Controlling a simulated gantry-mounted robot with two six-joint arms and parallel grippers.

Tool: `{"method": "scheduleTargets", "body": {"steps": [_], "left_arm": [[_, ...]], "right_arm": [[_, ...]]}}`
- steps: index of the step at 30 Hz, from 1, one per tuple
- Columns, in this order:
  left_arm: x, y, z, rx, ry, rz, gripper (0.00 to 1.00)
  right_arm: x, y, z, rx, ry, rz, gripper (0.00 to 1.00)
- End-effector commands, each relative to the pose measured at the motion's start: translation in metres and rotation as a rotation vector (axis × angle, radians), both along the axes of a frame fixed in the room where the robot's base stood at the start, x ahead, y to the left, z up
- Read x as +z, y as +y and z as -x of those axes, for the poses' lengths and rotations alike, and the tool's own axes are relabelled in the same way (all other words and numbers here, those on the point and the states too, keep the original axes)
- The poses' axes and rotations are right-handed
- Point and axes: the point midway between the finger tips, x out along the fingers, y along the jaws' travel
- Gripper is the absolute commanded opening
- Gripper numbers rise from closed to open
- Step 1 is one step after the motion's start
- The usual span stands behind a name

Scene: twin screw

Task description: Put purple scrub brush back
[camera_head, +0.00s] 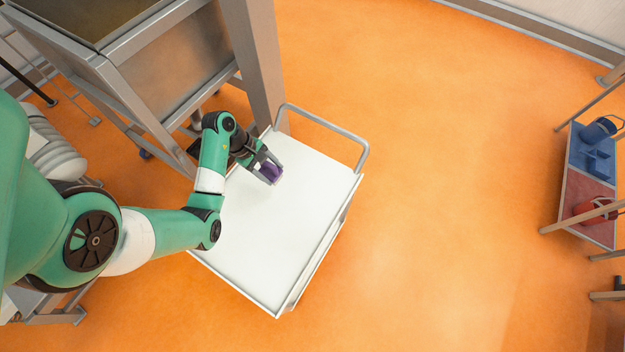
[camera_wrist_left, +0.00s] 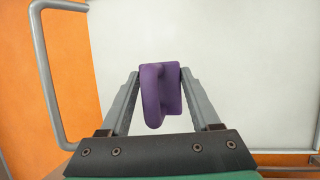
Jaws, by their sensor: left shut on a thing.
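The purple scrub brush (camera_head: 271,172) is at the upper part of the white cart top (camera_head: 275,240) in the head view. My left gripper (camera_head: 267,168) is shut on it. In the left wrist view the brush (camera_wrist_left: 160,95) sits between the two fingers of my left gripper (camera_wrist_left: 160,92), with the white surface behind it. I cannot tell whether the brush touches the cart top. The fingers hide part of the brush in the head view. My right gripper is not in view.
The cart's grey handle (camera_head: 335,122) rises at its far edge. A steel frame with a grey post (camera_head: 253,60) stands close behind the cart. A shelf at the right holds a blue item (camera_head: 598,130) and a red item (camera_head: 596,208). Orange floor (camera_head: 440,190) between is clear.

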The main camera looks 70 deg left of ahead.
Motion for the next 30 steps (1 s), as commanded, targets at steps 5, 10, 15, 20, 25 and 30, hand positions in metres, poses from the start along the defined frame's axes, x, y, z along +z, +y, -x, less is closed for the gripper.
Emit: {"method": "scheduleTargets", "body": {"steps": [5, 10, 15, 20, 25, 30], "left_arm": [[-0.024, -0.016, -0.045, -0.009, 0.002, 0.000, 0.19], [-0.055, -0.030, -0.087, -0.006, 0.002, 0.002, 0.19], [-0.084, -0.037, -0.111, -0.003, 0.001, 0.000, 0.19], [-0.089, -0.038, -0.118, 0.000, 0.000, 0.000, 0.19], [-0.106, -0.041, -0.123, -0.001, 0.002, 0.002, 0.19], [-0.126, -0.040, -0.122, 0.001, 0.002, 0.000, 0.19]], "right_arm": [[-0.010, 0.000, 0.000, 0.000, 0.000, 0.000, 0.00], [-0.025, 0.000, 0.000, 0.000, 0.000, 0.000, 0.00], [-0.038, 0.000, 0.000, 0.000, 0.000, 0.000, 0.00], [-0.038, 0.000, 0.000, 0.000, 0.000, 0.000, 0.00], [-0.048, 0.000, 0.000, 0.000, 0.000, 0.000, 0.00], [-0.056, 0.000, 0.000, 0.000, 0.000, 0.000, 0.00]]}}
